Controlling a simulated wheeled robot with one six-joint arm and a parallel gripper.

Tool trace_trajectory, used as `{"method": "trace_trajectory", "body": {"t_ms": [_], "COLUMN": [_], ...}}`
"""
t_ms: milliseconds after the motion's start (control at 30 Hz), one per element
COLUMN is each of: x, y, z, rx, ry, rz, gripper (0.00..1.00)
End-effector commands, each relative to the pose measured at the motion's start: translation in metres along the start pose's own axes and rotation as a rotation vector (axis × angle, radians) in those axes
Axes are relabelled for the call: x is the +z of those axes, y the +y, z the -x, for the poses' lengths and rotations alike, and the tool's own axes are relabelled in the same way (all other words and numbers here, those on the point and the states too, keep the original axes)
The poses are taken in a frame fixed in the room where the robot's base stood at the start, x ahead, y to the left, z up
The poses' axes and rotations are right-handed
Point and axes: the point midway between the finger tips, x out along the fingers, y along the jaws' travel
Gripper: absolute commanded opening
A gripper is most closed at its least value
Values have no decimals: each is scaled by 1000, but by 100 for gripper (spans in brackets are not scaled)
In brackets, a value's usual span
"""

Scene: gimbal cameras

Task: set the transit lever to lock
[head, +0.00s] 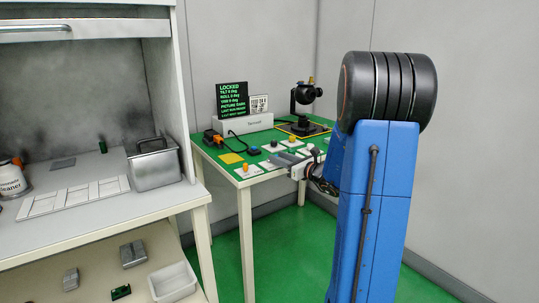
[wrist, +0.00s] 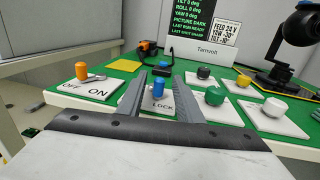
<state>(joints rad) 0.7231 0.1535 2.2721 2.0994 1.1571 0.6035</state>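The transit lever shows in the wrist view as a small blue-capped knob (wrist: 158,90) on a white plate (wrist: 163,107) on the green bench. My gripper (wrist: 158,80) is open, with one grey finger on each side of the blue knob in the picture. I cannot tell whether either finger touches it. In the head view my gripper (head: 284,157) is low over the bench's front edge. A black display (head: 232,97) there reads LOCKED in green.
Left of the lever is an orange lever (wrist: 82,70) marked OFF and ON. Right are black (wrist: 204,73), green (wrist: 214,96), yellow (wrist: 243,80) and white (wrist: 273,108) knobs. A black gimbal camera (head: 305,95) stands behind. A workbench with a metal bin (head: 155,165) is at left.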

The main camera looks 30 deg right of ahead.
Motion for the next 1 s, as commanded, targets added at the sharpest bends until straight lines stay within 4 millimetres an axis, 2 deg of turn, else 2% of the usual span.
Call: {"method": "trace_trajectory", "body": {"t_ms": [100,333,500,800,933,1000], "x": [0,0,0,0,0,0], "y": [1,1,0,0,0,0], "z": [-22,-51,-59,-61,-60,-60], "rx": [3,2,1,0,0,0], "ry": [-1,-1,0,0,0,0], "rz": [0,1,1,1,1,1], "gripper": [32,32,32,32,1,0]}}
